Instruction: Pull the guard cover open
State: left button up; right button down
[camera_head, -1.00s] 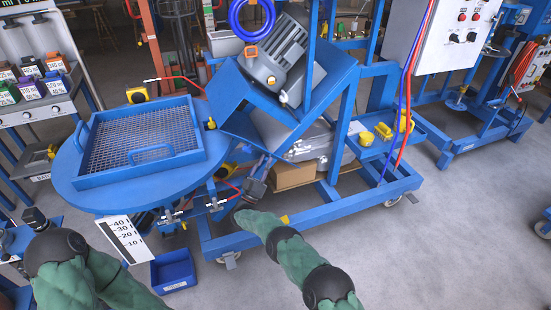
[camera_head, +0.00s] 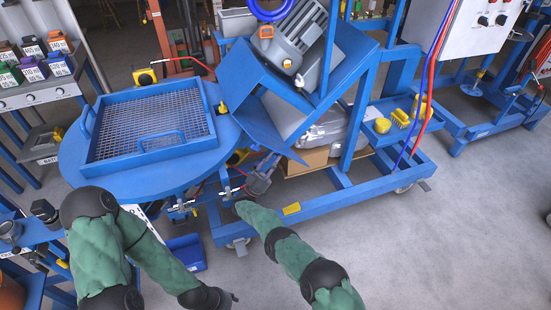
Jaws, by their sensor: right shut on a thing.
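The blue folded-sheet guard cover (camera_head: 262,92) sits tilted around the grey motor (camera_head: 296,36) on the blue mixer frame. Its lower flap hangs toward the round table. My right gripper (camera_head: 268,168) is at the lower edge of this flap, shut on it as far as I can tell; its fingertips are small and partly lost against the dark parts behind. My left arm crosses the bottom left of the view, and its gripper is not in view.
A blue mesh tray (camera_head: 150,152) sits on the round blue table (camera_head: 82,172) to the left. A blue bin (camera_head: 186,250) is on the floor below. The wheeled base rail (camera_head: 330,205) runs low across the middle. Red and blue hoses (camera_head: 428,95) hang at right. The floor at lower right is clear.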

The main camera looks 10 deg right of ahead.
jog(key=shift+d, duration=0.1)
jog(key=c, duration=1)
grip_release()
jog(key=shift+w, duration=0.1)
